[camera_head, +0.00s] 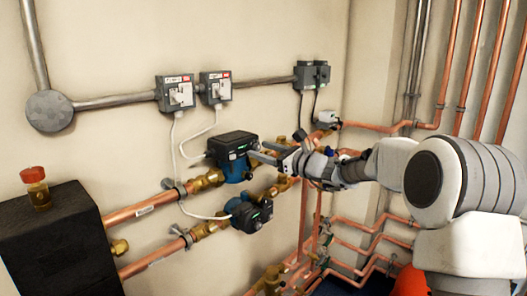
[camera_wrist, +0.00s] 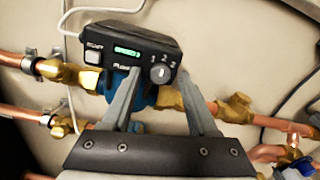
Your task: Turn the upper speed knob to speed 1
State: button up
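The upper pump (camera_head: 231,148) has a black control box (camera_wrist: 120,42) on a blue body. In the wrist view its front carries a grey round speed knob (camera_wrist: 160,73) with numerals 1, 2, 3 above it, a lit green display (camera_wrist: 127,51) and a pale button (camera_wrist: 92,55) to the left. I cannot tell for sure which numeral the knob marks. My gripper (camera_wrist: 159,77) is open, its two grey fingers spread to either side of the knob with gaps between. In the head view my gripper (camera_head: 268,153) is right in front of the upper pump's face.
A lower pump (camera_head: 250,213) sits just below on a parallel copper pipe. Brass fittings (camera_head: 207,181) flank the upper pump. Switch boxes (camera_head: 176,93) with cables hang above.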

grip_shut()
jog(key=shift+f+n+b, duration=0.1)
jog(key=shift+n+b, duration=0.2)
jog(key=shift+b, duration=0.3)
jog(key=shift+f+n+b, duration=0.15)
jog(key=shift+n+b, duration=0.35)
jog(key=shift+b, duration=0.4)
jog(key=n+b, duration=0.2)
jog(key=b, duration=0.1)
jog(key=shift+f+b, duration=0.1)
jog(key=shift+b, duration=0.25)
jog(key=n+b, duration=0.4)
jog(key=shift+b, duration=0.35)
jog(key=shift+d+r+n+b, duration=0.1)
jog(key=shift+r+n+b, duration=0.2)
jog(key=shift+n+b, duration=0.45)
